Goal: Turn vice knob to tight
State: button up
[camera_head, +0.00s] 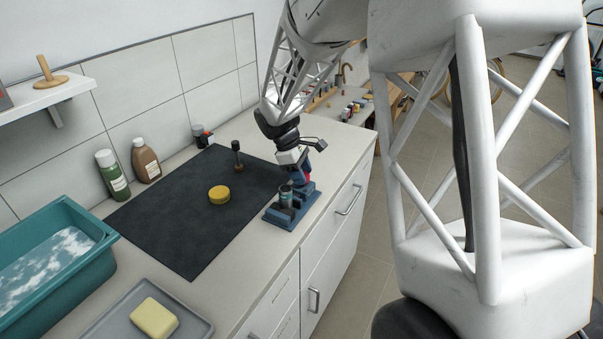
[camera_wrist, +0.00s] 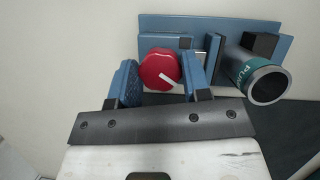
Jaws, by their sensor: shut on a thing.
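The blue vice (camera_head: 283,217) stands on the counter near its front edge, at the right end of the dark mat. In the wrist view the vice (camera_wrist: 210,22) has a round red knob (camera_wrist: 158,66) with a white pointer mark aimed to the lower right. My gripper (camera_wrist: 161,80) has its blue fingers on either side of the knob and is shut on it. In the head view my gripper (camera_head: 297,165) comes down over the vice from behind and mostly hides the knob. A metal cylinder with a teal label (camera_wrist: 258,78) sits in the vice, beside the knob.
On the dark mat (camera_head: 190,240) are a round yellow thing (camera_head: 219,195) and a dark-handled tool (camera_head: 237,155). Two bottles (camera_head: 130,168) stand near the wall. A teal basin (camera_head: 50,255) and a tray with yellow soap (camera_head: 154,319) are at the left.

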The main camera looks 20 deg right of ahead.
jog(key=m+g+y, duration=0.1)
jog(key=m, duration=0.2)
jog(key=shift+m, duration=0.4)
jog(key=m, duration=0.2)
jog(key=m+y, duration=0.1)
jog(key=m, duration=0.1)
jog(key=shift+d+m+g+y, duration=0.15)
jog(key=shift+m+g+y, duration=0.15)
jog(key=shift+g, duration=0.1)
jog(key=m+y, duration=0.1)
jog(key=m, duration=0.3)
jog(key=shift+y, duration=0.4)
jog(key=m, duration=0.2)
jog(key=m+y, duration=0.1)
jog(key=m, duration=0.1)
jog(key=shift+m+y, duration=0.3)
jog(key=o, duration=0.9)
jog(key=shift+d+t, duration=0.1)
jog(key=shift+t, duration=0.2)
jog(key=v, duration=0.7)
jog(key=shift+w+r, duration=0.2)
jog(key=shift+r, duration=0.15)
